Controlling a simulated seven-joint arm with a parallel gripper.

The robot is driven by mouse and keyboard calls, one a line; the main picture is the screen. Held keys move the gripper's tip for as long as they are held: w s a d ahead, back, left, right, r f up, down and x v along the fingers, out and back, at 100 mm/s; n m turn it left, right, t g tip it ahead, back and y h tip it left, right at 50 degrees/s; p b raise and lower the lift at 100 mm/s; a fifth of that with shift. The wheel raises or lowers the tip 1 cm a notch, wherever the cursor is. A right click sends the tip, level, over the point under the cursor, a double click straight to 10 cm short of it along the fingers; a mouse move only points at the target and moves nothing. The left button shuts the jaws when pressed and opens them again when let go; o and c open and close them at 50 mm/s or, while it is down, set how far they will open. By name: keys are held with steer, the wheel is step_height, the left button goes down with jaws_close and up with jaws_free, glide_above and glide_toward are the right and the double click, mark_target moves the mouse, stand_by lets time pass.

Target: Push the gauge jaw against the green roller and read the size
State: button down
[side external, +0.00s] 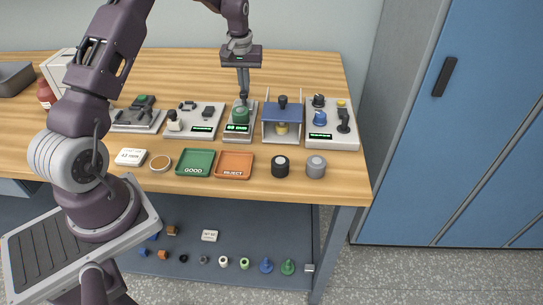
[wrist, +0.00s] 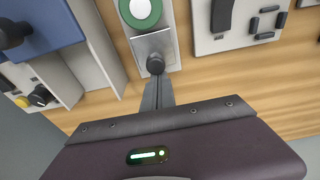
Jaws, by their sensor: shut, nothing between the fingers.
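The green roller (side external: 241,114) stands on a narrow grey gauge (side external: 239,138) near the middle of the bench. In the wrist view the green roller (wrist: 140,10) is a green ring with a white centre, cut by the top edge. A metal plate (wrist: 147,45) with a dark round knob (wrist: 155,64), apparently the gauge jaw, lies beside it; I cannot tell whether they touch. My gripper (side external: 244,98) is shut and empty, pointing down behind the roller. In the wrist view my gripper (wrist: 158,80) is right at the knob; contact is unclear. The gauge's green display (side external: 237,128) is too small to read.
A blue-topped stand (side external: 282,109) is close right of the gauge, and a grey device (side external: 195,121) is close left. A green GOOD tray (side external: 195,163) and an orange REJECT tray (side external: 234,165) lie in front. Two rollers, black (side external: 280,167) and grey (side external: 316,166), stand at front right.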

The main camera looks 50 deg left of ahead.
steer(key=shift+s+d, duration=0.7)
steer(key=shift+d, duration=0.05)
steer(key=shift+r, duration=0.1)
steer(key=shift+w+a+r, duration=0.15)
steer(key=shift+a+r, duration=0.05)
steer(key=shift+r, duration=0.75)
steer(key=shift+w+a+r, duration=0.15)
steer(key=shift+w+r, duration=0.05)
steer(key=shift+r, duration=0.8)
steer(key=shift+w+a+r, duration=0.15)
steer(key=shift+a+r, duration=0.05)
steer(key=shift+r, duration=0.75)
steer(key=s+d+r+m+t, duration=0.1)
steer(key=s+d+r+m, duration=0.1)
steer(key=s+d+r, duration=0.45)
steer(key=s+d+r+m+t, duration=0.15)
steer(key=s+d+r, duration=0.25)
steer(key=d+r, duration=0.45)
steer(key=s+d+m+t, duration=0.1)
steer(key=s+d, duration=0.4)
steer(key=s, duration=0.5)
steer(key=s+d+f+m+t+h, duration=0.1)
steer(key=s+d+m, duration=0.3)
steer(key=s, duration=0.7)
steer(key=shift+s+d+f, duration=0.2)
steer(key=shift+d, duration=0.85)
